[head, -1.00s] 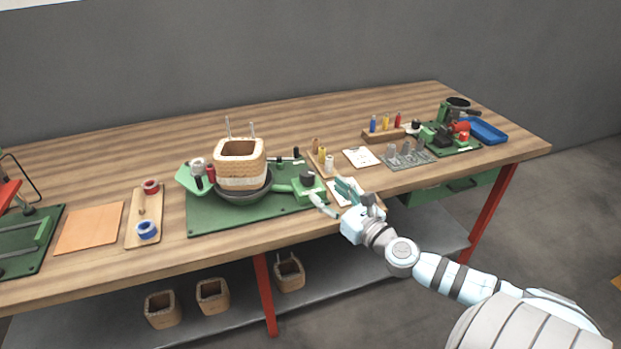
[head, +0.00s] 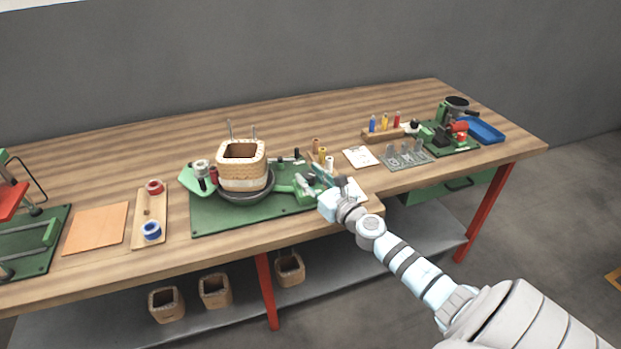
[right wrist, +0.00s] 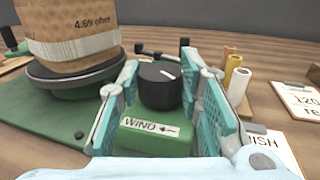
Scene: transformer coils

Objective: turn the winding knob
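The winding knob (right wrist: 160,86) is a black dial with a white mark, on a green block labelled "WIND" with an arrow (right wrist: 150,128), in the right wrist view. My right gripper (right wrist: 172,88) is open, with one teal finger on each side of the knob; contact cannot be told. In the head view my right gripper (head: 314,180) hides most of the knob. The winding machine's green base (head: 215,218) carries a dark round plate (head: 247,194) with a tan square coil (head: 241,168) on it. My left gripper is not in view.
Several small spools (right wrist: 238,84) stand right of the knob, near a printed card (right wrist: 298,100). A wooden tray with red and blue rolls (head: 144,205) lies left of the machine.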

